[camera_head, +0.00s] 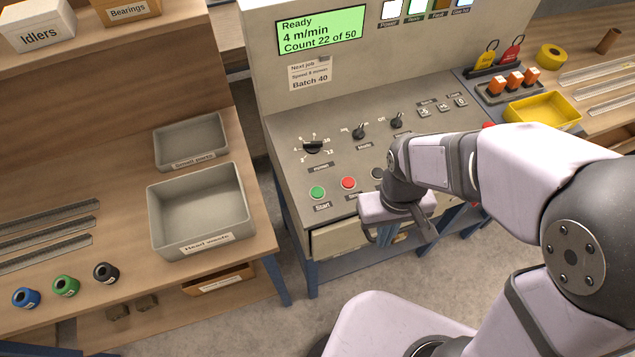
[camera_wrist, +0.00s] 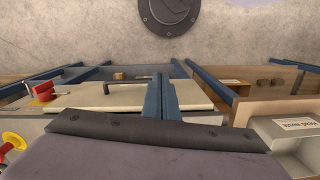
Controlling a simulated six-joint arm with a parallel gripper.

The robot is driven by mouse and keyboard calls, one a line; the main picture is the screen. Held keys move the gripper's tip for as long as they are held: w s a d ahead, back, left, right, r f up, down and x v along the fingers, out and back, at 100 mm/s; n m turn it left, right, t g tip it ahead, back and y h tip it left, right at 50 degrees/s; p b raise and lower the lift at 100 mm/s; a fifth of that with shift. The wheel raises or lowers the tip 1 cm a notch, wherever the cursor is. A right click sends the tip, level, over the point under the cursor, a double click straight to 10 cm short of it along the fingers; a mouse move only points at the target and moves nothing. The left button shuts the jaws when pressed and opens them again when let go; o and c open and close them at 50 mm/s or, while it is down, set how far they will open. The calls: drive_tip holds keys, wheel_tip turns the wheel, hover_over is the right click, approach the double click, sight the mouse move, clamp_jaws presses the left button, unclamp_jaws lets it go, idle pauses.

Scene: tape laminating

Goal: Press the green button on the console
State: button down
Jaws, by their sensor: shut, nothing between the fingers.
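The green button (camera_head: 317,192), labelled Start, is on the front left of the console's sloping grey panel (camera_head: 285,160). My gripper (camera_head: 385,237) is in front of the console, to the right of and lower in the picture than the green button, and apart from it. Its two blue fingers are together, with nothing held. They also show close together in the wrist view (camera_wrist: 160,90), pointing past the console's drawer front. The green button is not in sight in the wrist view.
A red button (camera_head: 348,183) sits just right of the green one, with a black button (camera_head: 377,173) beyond, close to my wrist. A dial (camera_head: 313,147) and switches (camera_head: 359,131) lie behind. The display (camera_head: 322,30) reads Ready. A grey bin (camera_head: 200,247) stands left.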

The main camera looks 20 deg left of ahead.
drive_tip(key=w+a+r+n, duration=0.1)
drive_tip(key=a, duration=0.4)
drive_tip(key=w+a+r+n, duration=0.1)
drive_tip(key=a, duration=0.3)
drive_tip(key=w+a+r, duration=0.1)
drive_tip(key=a, duration=0.4)
drive_tip(key=shift+w+a+r+n+t+y, duration=0.15)
drive_tip(key=shift+w+a+n+t+y, duration=0.15)
drive_tip(key=shift+n+t, duration=0.1)
wheel_tip(320, 180, up, 6)
drive_tip(key=f, duration=0.1)
hover_over(318, 192)
drive_tip(key=a, duration=0.1)
drive_tip(key=shift+s+d+r+m, duration=0.1)
drive_tip(key=shift+d+r+m, duration=0.15)
drive_tip(key=shift+r, duration=0.7)
drive_tip(key=shift+d+r+m, duration=0.15)
drive_tip(key=shift+d+r, duration=0.1)
drive_tip(key=shift+r, duration=0.65)
wheel_tip(318, 192, down, 14)
drive_tip(key=p, duration=0.4)
drive_tip(key=shift+f, duration=0.15)
